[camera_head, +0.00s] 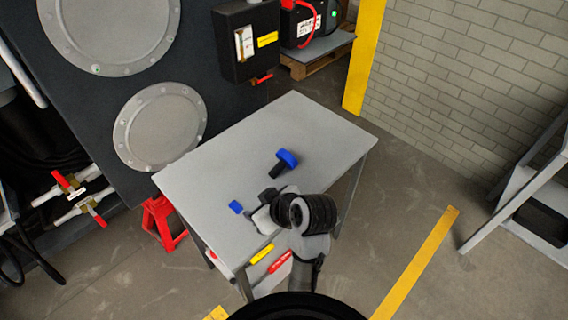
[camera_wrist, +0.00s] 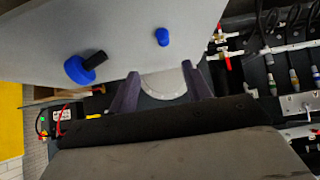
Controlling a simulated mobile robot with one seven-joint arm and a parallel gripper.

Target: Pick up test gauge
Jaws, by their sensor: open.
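A piece with a round blue head and a black stem (camera_head: 286,158) lies on the grey table (camera_head: 230,140); it looks like the test gauge, and it also shows in the wrist view (camera_wrist: 80,69). A smaller blue cylinder (camera_head: 236,207) lies on the table nearer its left edge and also shows in the wrist view (camera_wrist: 162,37). My gripper (camera_head: 258,207) is over the near part of the table, between the two pieces in the picture. Its dark fingers (camera_wrist: 158,88) are apart with nothing between them. Neither piece touches the fingers.
A dark chassis panel with round grey covers (camera_head: 160,125) stands along the table's left side. A black box (camera_head: 247,42) hangs on it behind the table. Red-handled valves (camera_head: 75,195) are at left. A brick wall (camera_head: 470,80) is at right.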

